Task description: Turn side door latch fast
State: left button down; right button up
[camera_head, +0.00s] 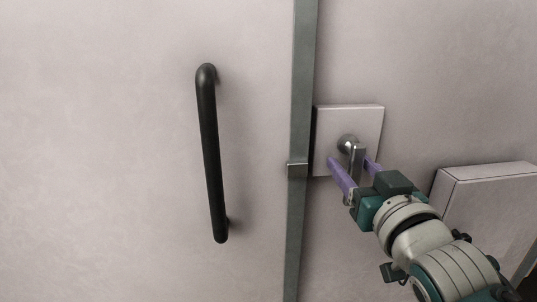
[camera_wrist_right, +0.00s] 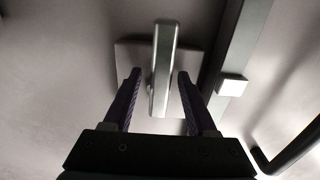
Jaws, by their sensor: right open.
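The latch lever (camera_head: 357,157) is a grey metal handle on a pale square plate (camera_head: 367,115), to the right of the door's edge strip. In the head view the lever hangs down from its round hub. My right gripper (camera_head: 355,168) is open, with its purple fingers on either side of the lever's lower part. In the right wrist view the lever (camera_wrist_right: 162,70) stands between the two open fingers (camera_wrist_right: 157,80), with gaps visible on both sides. The door (camera_head: 110,150) is a pale panel on the left. My left gripper is not in view.
A long black bar handle (camera_head: 211,155) is fixed upright on the door. A grey-green metal strip (camera_head: 301,90) runs along the edge, with a small catch (camera_head: 297,170) on it. A pale box (camera_head: 490,200) sticks out at the right, near my right arm.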

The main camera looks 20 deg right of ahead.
jog(key=shift+s+f, duration=0.1)
jog(key=shift+s, duration=0.05)
jog(key=shift+c, duration=0.7)
jog(key=shift+s, duration=0.1)
grip_shut()
dwell(0.5)
